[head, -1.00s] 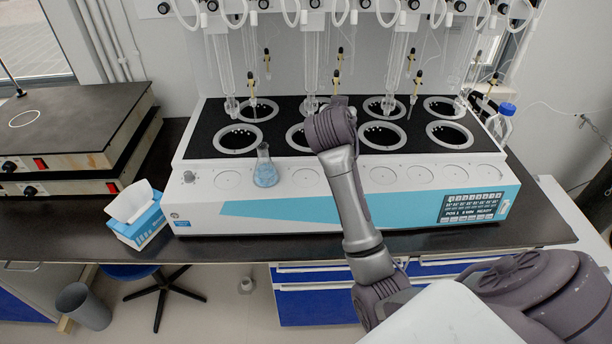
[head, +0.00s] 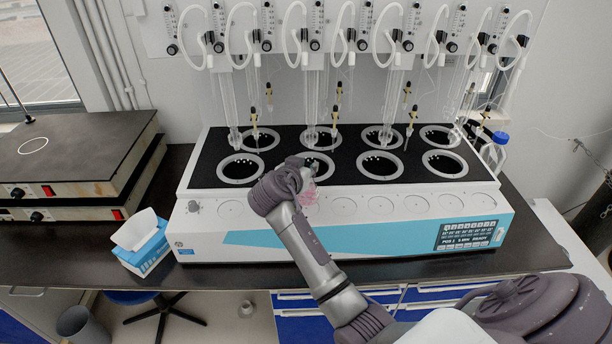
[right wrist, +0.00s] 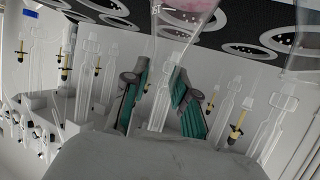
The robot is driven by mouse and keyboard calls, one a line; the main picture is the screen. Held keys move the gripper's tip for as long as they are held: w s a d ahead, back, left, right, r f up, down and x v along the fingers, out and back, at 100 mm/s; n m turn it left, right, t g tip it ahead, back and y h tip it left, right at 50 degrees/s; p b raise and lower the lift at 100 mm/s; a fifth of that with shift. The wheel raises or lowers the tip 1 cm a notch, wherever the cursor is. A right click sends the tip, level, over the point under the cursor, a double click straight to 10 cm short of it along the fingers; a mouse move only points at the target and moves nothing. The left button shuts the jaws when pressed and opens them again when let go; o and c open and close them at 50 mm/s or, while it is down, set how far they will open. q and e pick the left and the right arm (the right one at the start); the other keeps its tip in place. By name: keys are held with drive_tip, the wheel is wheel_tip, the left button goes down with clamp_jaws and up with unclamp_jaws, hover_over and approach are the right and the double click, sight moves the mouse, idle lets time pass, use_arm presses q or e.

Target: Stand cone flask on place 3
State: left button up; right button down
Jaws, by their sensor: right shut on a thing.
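A cone flask with pink contents (head: 309,190) shows in the head view just right of my right gripper, over the third round place from the left on the machine's front ledge. Whether its base touches the ledge I cannot tell. My right gripper (right wrist: 163,100) is shut on the flask's clear neck in the right wrist view. The pink body (right wrist: 188,18) shows there at the top edge. My right arm covers the second place from the left and whatever stands there. My left gripper is not in view.
The white and blue distiller (head: 380,238) has black wells behind the ledge and glass tubes above them. Its places right of the flask are empty. A tissue box (head: 142,243) and stacked hot plates (head: 70,190) stand left. A blue-capped bottle (head: 496,150) stands at right.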

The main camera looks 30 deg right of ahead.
wheel_tip(320, 180, down, 3)
drive_tip(key=shift+f+p, duration=0.1)
drive_tip(key=shift+p, duration=0.65)
drive_tip(key=shift+f, duration=0.4)
drive_tip(key=shift+f, duration=0.1)
drive_tip(key=c, duration=0.9)
unclamp_jaws()
